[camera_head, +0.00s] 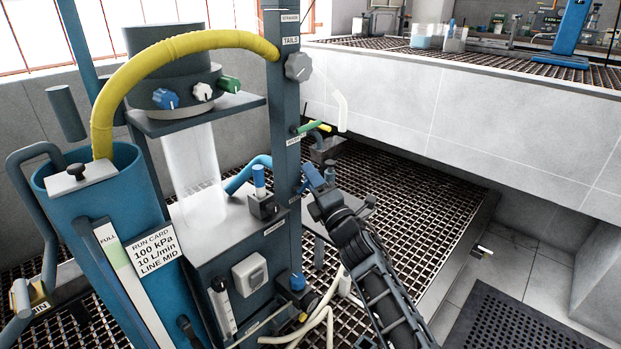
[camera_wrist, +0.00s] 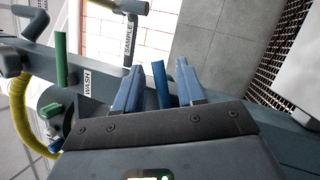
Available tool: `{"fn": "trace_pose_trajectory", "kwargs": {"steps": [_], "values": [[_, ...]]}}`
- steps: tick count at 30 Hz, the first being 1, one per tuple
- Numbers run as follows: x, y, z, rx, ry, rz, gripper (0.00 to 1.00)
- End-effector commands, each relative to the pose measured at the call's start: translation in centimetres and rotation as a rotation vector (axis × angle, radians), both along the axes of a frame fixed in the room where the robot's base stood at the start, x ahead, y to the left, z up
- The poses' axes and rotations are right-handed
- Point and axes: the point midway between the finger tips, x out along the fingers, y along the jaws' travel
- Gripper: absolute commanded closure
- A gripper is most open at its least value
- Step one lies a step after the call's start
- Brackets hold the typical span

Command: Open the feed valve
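My gripper (camera_head: 313,176) is at the dark upright post (camera_head: 286,100), beside its right face in the head view. In the wrist view my gripper (camera_wrist: 158,88) is open, with its two pale blue fingers on either side of a darker blue lever (camera_wrist: 160,84) on the post. Gaps show between the lever and both fingers, so it is not clasped. No label for this lever is readable, so I cannot confirm from text that it is the feed valve. A green lever (camera_wrist: 60,58) beside the WASH label (camera_wrist: 88,82) stands further left.
A yellow hose (camera_head: 180,45) arches from the post to the blue tank (camera_head: 100,210). A grey knob (camera_head: 298,66) and a green lever (camera_head: 309,127) sit above my gripper. A tiled bench (camera_head: 430,100) stands at right.

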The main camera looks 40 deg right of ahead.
Motion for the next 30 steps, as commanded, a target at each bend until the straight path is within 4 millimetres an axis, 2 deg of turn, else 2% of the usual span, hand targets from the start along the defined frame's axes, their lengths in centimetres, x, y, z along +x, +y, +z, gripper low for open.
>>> {"fn": "trace_pose_trajectory", "kwargs": {"steps": [9,15,26,30], "values": [[-4.3,1.3,-1.6,-0.001,0.003,0.001,0.61],[-6.4,1.8,-2.2,-0.001,0.001,0.001,0.61],[-6.9,2.0,-2.2,-0.001,-0.001,0.0,0.61],[-6.9,2.2,-2.2,-0.05,-0.002,0.002,0.74]]}}
